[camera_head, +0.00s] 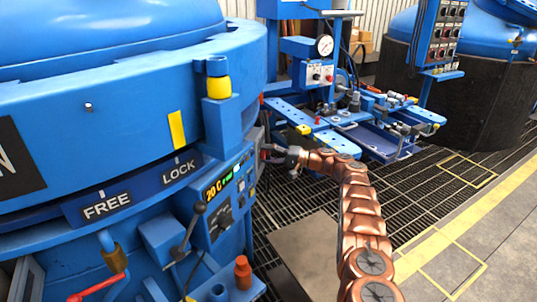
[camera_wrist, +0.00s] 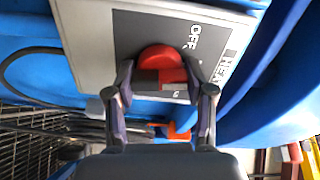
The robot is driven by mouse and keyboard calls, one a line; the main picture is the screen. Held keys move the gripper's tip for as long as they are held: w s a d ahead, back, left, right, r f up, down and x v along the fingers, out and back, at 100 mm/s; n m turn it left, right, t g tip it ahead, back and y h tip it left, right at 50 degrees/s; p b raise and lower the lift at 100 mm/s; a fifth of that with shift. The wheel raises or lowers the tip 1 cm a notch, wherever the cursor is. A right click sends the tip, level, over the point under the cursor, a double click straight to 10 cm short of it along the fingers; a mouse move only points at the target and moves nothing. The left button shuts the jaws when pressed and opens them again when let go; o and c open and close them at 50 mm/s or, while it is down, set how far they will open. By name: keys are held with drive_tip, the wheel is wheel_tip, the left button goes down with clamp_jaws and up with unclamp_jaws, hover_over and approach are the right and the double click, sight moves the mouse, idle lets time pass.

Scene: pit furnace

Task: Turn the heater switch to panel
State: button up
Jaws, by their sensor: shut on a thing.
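The heater switch is a red round knob (camera_wrist: 160,57) on a grey panel (camera_wrist: 90,40) in the wrist view. The dark plate around it carries the word OFF and part of a label starting HE, both seen at a slant. A lower letter is mostly hidden by the knob and fingers. My gripper (camera_wrist: 160,82) has one finger on each side of the knob's grip bar and is shut on it. In the head view my gripper (camera_head: 272,154) reaches the right side of the blue furnace, and the knob itself cannot be made out there.
The blue furnace (camera_head: 120,60) fills the left, with FREE and LOCK marks, a lever (camera_head: 190,228) and a lit display (camera_head: 222,184). A blue bench with a gauge (camera_head: 324,45) stands behind. A dark tank (camera_head: 480,100) is at the right. Grated floor (camera_head: 410,190) lies open between.

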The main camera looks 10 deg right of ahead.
drive_tip(key=shift+m, duration=0.9)
drive_tip(key=o, duration=1.2)
drive_tip(key=shift+c, duration=0.2)
drive_tip(key=v, duration=1.2)
drive_tip(key=shift+s, duration=0.1)
